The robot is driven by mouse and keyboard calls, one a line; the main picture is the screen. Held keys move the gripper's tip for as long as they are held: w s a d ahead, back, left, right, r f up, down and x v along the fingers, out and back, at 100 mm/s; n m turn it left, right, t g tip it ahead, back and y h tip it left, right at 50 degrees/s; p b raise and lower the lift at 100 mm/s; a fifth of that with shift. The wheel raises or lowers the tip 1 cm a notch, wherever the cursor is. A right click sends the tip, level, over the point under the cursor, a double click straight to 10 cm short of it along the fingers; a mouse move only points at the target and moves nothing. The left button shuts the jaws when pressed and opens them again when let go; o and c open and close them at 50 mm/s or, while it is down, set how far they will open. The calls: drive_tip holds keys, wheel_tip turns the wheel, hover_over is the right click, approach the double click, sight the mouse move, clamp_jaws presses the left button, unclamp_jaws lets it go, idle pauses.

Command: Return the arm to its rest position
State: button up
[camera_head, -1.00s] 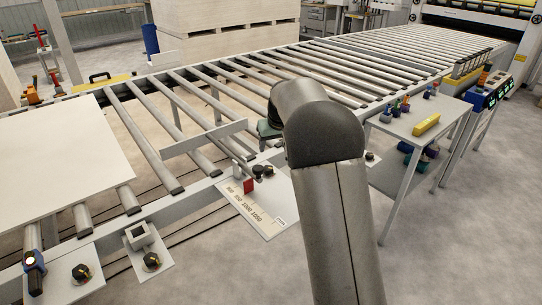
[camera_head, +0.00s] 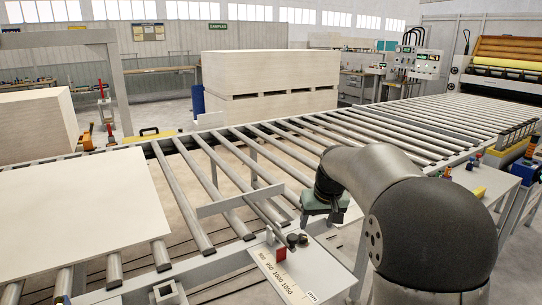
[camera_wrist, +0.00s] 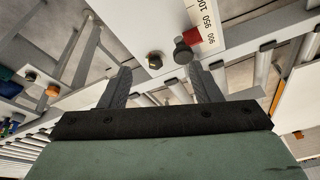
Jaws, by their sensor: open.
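My gripper (camera_wrist: 160,88) shows in the wrist view with its two dark fingers spread apart and nothing between them. In the head view my arm reaches from the lower right toward the conveyor's near rail, and my green gripper body (camera_head: 322,203) hangs at its end over that rail. Beyond the fingers in the wrist view are the white scale plate (camera_wrist: 207,22) and a dark knob (camera_wrist: 183,53) beside a red block.
A roller conveyor (camera_head: 232,160) crosses the scene, with a large white board (camera_head: 80,205) on its left part. The scale plate (camera_head: 290,275) juts out from the near rail. A side table (camera_head: 478,182) stands at right. Stacked boards (camera_head: 272,75) stand behind.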

drive_tip(key=s+f+g+p, duration=0.1)
drive_tip(key=s+f, duration=0.1)
drive_tip(key=s, duration=1.4)
drive_tip(key=s+a+f+g+p, duration=0.1)
drive_tip(key=s+f+g, duration=0.1)
drive_tip(key=s, duration=1.5)
drive_tip(key=shift+s+a+f+m+h, duration=0.3)
drive_tip(key=shift+h, duration=0.1)
